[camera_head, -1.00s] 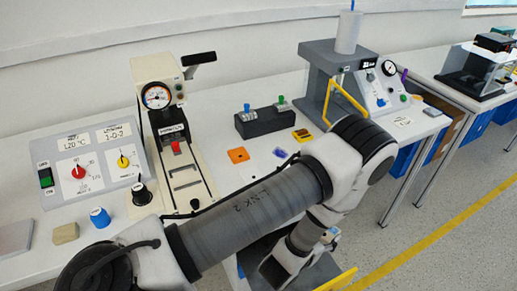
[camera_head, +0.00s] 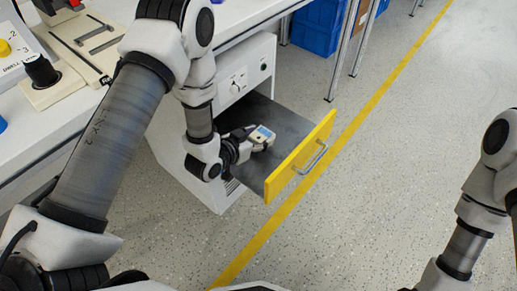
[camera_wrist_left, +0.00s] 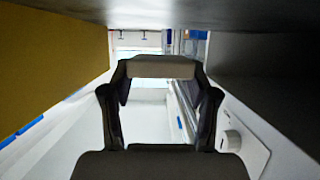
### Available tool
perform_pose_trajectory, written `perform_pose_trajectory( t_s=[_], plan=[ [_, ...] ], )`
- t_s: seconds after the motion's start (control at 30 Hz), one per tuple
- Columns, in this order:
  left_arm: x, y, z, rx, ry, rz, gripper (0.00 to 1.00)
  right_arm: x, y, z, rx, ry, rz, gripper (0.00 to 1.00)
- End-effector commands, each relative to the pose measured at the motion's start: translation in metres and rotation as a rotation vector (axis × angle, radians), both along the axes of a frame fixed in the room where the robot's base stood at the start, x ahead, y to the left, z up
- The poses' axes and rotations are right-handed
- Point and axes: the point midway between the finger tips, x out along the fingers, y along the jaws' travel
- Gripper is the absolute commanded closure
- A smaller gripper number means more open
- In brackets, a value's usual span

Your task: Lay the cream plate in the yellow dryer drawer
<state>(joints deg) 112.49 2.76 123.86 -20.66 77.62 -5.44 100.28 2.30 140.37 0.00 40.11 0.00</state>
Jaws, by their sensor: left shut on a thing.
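My left arm reaches down to the yellow-fronted dryer drawer (camera_head: 293,160), which is pulled out. My left gripper (camera_head: 250,140) lies low over the drawer's dark floor, inside the walls. It is shut on a small cream plate (camera_head: 260,141) with a bluish patch on top in the head view. In the left wrist view the cream plate (camera_wrist_left: 163,67) sits between the dark fingertips (camera_wrist_left: 163,75), close to the grey drawer floor. I cannot tell whether it touches the floor. My right arm shows at the right edge; its gripper is out of view.
The white dryer cabinet (camera_head: 247,72) stands under the bench (camera_head: 232,17). The yellow drawer front has a metal handle (camera_head: 312,158). Blue bins (camera_head: 318,27) and table legs stand behind. The floor right of the drawer, with a yellow line (camera_head: 375,98), is clear.

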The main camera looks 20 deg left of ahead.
Motion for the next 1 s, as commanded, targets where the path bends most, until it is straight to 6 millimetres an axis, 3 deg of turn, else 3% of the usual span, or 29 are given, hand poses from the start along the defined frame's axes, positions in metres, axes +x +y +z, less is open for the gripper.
perform_pose_trajectory(
  t_s=[0.23,0.57,0.6,0.67,1.0],
  plan=[
    [0.0,0.0,-0.041,0.0,0.0,0.001,0.75,0.0,0.0,-0.017,0.0,0.0,0.0,0.6],
    [0.0,0.0,-0.044,0.0,-0.001,0.001,0.75,0.0,0.0,-0.017,0.0,0.0,0.0,0.6],
    [0.0,0.0,-0.044,-0.001,-0.001,0.001,0.37,0.0,0.0,-0.017,0.0,0.0,0.0,0.6],
    [0.0,0.0,-0.043,-0.001,-0.001,0.001,0.16,0.0,0.0,-0.016,0.0,0.0,0.0,0.6],
    [0.0,0.0,-0.042,-0.001,-0.002,0.001,0.16,0.0,0.0,-0.015,0.0,0.0,0.0,0.6]
  ],
)
